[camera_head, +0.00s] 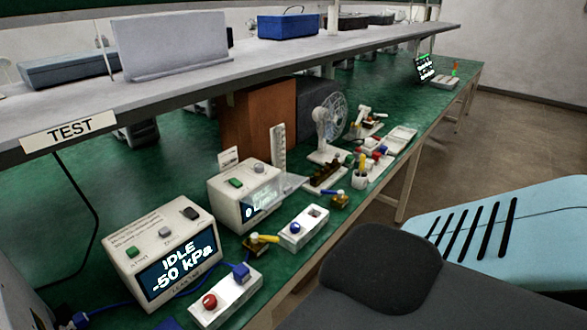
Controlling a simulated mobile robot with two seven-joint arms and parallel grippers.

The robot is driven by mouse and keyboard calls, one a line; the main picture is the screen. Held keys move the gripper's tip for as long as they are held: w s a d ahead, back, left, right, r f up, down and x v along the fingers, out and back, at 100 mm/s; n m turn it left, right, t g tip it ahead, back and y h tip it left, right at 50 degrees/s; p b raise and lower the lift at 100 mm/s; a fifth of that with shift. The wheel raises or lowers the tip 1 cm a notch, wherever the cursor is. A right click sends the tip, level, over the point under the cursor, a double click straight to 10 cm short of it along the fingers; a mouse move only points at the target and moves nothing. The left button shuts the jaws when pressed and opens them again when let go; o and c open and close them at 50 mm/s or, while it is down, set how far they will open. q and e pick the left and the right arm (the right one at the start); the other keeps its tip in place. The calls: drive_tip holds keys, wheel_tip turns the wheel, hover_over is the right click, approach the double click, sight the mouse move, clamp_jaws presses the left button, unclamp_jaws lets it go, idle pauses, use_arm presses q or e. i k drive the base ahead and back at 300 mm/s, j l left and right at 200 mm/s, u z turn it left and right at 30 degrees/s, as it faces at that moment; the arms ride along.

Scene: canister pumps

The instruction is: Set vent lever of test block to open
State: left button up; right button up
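I cannot tell for certain which part is the test block or its vent lever. A white block (228,298) with a red knob (209,301) and a blue fitting (241,274) lies at the bench's front edge beside a tester (165,250) reading "IDLE -50 kPa". A second white block (304,228) with a blue knob lies further right. A small brass piece with a yellow part (260,243) lies between the two blocks. The lever's position is too small to read. Neither of my grippers shows.
The green bench (215,262) runs to the back right under a grey shelf (190,75) with a TEST sign (68,131). A second device (243,192), a fan (330,125) and small parts crowd it. A dark grey chair-like shape (380,270) and a light blue one (495,240) stand in front.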

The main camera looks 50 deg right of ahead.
sight(255, 237)
drive_tip(key=l, duration=1.7)
drive_tip(key=i, duration=0.1)
